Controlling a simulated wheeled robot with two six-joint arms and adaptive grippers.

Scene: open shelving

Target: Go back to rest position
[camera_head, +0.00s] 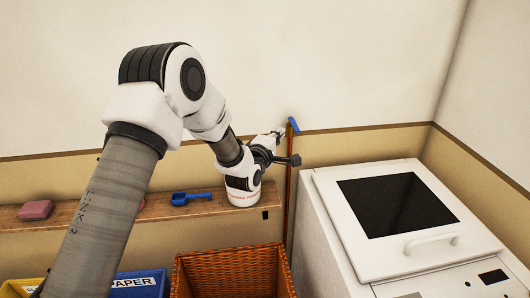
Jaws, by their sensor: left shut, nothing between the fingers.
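My left arm comes in from the lower left, bends at a high elbow and reaches down to a wrist above the wooden shelf. My left gripper (279,135) is small and partly hidden by its own wrist. It is shut and empty, near the wall and close to a thin upright brown pole with a blue top (294,125). I cannot tell whether it touches the pole. My right gripper is not in view.
A wooden shelf (155,208) along the wall holds a pink block (36,210) and a blue scoop (191,198). Below are a wicker basket (230,268) and a blue bin marked paper (140,284). A white machine with a dark window (330,215) fills the right.

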